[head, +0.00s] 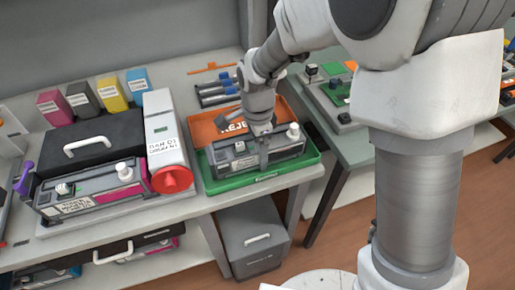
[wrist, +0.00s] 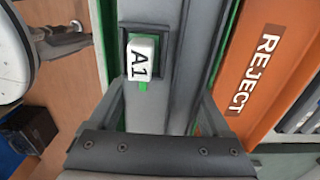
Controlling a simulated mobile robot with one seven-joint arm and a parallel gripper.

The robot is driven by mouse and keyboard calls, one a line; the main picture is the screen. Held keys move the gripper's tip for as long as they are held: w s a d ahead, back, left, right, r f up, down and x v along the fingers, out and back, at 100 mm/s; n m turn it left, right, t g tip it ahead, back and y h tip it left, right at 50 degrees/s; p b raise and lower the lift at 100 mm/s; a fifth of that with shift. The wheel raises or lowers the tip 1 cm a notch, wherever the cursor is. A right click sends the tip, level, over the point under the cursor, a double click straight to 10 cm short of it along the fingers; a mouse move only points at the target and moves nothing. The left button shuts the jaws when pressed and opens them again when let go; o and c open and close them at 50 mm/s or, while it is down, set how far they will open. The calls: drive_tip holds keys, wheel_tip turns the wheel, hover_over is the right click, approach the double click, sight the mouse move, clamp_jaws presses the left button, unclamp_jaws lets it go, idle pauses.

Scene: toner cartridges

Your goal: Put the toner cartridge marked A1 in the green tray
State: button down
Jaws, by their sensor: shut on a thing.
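The toner cartridge marked A1 (wrist: 168,60) is a long dark grey and black body; its white A1 tag (wrist: 141,60) shows in the wrist view. In the head view the cartridge (head: 236,160) lies along the green tray (head: 262,182), within its rim, with a white knob at its right end. My gripper (head: 264,158) is above the tray, its fingers shut on the middle of the cartridge. In the wrist view the fingers (wrist: 163,115) stand on both sides of it. Whether its underside touches the tray floor is hidden.
An orange REJECT tray (head: 208,130) sits directly behind the green tray, and shows in the wrist view (wrist: 265,75). A white box with a red knob (head: 165,140) stands left. Another cartridge with a magenta end (head: 90,192) lies further left. The table's front edge is close.

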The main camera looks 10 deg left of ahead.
unclamp_jaws()
drive_tip(key=shift+r, duration=0.1)
wheel_tip(320, 180, up, 17)
drive_tip(key=p, duration=0.3)
drive_tip(key=s+d+r+n+t+p, duration=0.1)
drive_tip(key=s+d+r+n, duration=0.1)
drive_tip(key=d+r, duration=0.3)
drive_tip(key=s+d+r+n+t+p, duration=0.1)
drive_tip(key=s+d+r+n, duration=0.15)
drive_tip(key=d, duration=0.55)
drive_tip(key=s+d+r+n+t+p, duration=0.1)
drive_tip(key=s+d+n+t, duration=0.2)
drive_tip(key=s+d+n, duration=0.4)
drive_tip(key=s+d, duration=0.2)
drive_tip(key=d, duration=0.1)
drive_tip(key=shift+s+d+r+t, duration=0.15)
drive_tip(key=shift+d+r+t, duration=0.15)
drive_tip(key=shift+r, duration=0.1)
